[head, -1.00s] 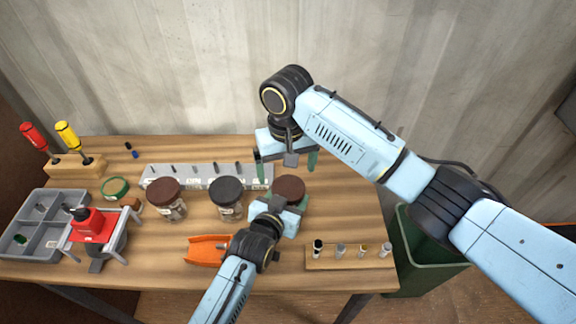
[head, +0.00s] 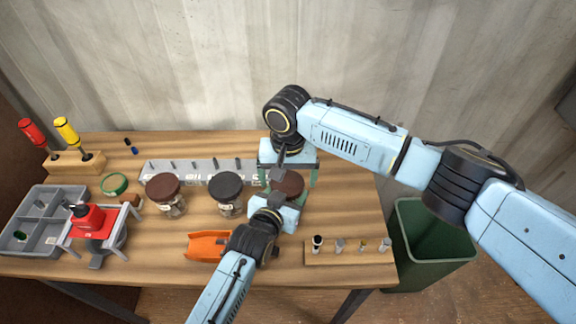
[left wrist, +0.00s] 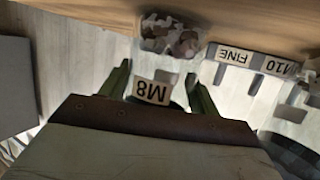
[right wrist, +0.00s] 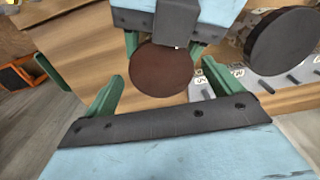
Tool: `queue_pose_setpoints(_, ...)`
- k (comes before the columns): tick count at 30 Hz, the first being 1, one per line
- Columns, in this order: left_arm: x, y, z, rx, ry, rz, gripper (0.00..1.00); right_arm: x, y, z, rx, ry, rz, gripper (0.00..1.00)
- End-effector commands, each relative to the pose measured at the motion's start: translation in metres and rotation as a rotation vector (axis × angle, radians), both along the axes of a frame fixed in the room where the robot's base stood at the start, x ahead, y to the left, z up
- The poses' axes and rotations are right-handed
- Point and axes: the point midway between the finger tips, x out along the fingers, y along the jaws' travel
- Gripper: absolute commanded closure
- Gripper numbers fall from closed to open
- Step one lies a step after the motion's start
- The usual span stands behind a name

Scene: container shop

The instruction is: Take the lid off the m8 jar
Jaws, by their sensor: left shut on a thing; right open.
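The M8 jar has a dark red-brown lid (head: 289,184), and its M8 label (left wrist: 153,91) shows in the left wrist view between the fingers. My left gripper (head: 275,212) is shut on the jar's body from the front. My right gripper (head: 289,178) is open above and behind the jar, pointing down. In the right wrist view the round lid (right wrist: 161,70) lies between and beyond the open green fingers. The lid sits on the jar. Most of the jar body is hidden by my grippers in the head view.
Two other jars, one with a brown lid (head: 162,187) and one with a black lid (head: 225,186), stand left of it. A grey labelled strip (head: 205,171) lies behind. An orange scoop (head: 206,245) and a wooden sample block (head: 347,252) are in front. A green bin (head: 430,245) stands right.

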Motion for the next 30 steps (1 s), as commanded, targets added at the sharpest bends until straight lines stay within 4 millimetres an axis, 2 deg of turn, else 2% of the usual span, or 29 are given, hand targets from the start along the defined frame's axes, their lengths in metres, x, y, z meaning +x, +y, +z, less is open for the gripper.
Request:
queue_pose_setpoints(3,0.0001,0.0008,-0.0007,0.002,0.001,0.001,1.0,-0.0004,-0.0002,-0.0059,-0.002,0.001,0.0,0.08)
queue_pose_setpoints(11,0.0001,0.0007,-0.0006,0.002,0.0,0.001,1.0,-0.0003,0.0,-0.0065,-0.001,0.0,0.001,0.1)
queue_pose_setpoints(21,0.0002,0.0009,-0.0004,0.002,0.0,0.001,1.0,-0.0002,-0.0004,-0.0063,-0.002,0.0,0.001,0.54)
queue_pose_setpoints(25,0.0003,0.001,-0.0004,0.002,0.0,0.002,1.0,-0.0002,-0.0007,-0.0063,-0.002,0.001,0.03,0.56)
queue_pose_setpoints(30,0.0003,0.0012,-0.0004,0.001,0.001,0.002,1.0,0.0001,-0.0011,-0.0062,-0.003,0.001,0.203,0.56)
